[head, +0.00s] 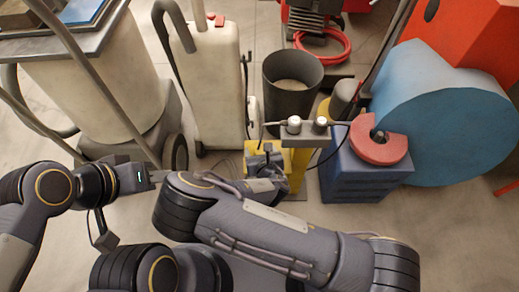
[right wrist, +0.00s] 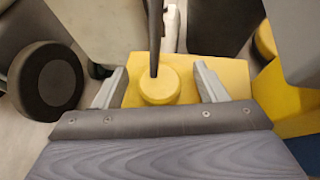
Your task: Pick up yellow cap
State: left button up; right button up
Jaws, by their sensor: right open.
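The round yellow cap (right wrist: 160,87) sits on a flat yellow surface (right wrist: 208,68) in the right wrist view. A thin dark rod or cable stands in front of or on its far edge; I cannot tell which. My right gripper (right wrist: 161,72) is open, with one finger on each side of the cap and a gap on both sides.
A yellow post (head: 298,168) with two white-topped knobs (head: 294,125) stands just right of my right gripper. A blue crate (head: 350,180) with a red ring (head: 378,142) is further right. A dark bucket (head: 291,88) and a white machine (head: 205,80) stand behind.

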jog(key=c, duration=1.1)
jog(key=shift+c, duration=0.3)
jog(key=shift+s, duration=0.1)
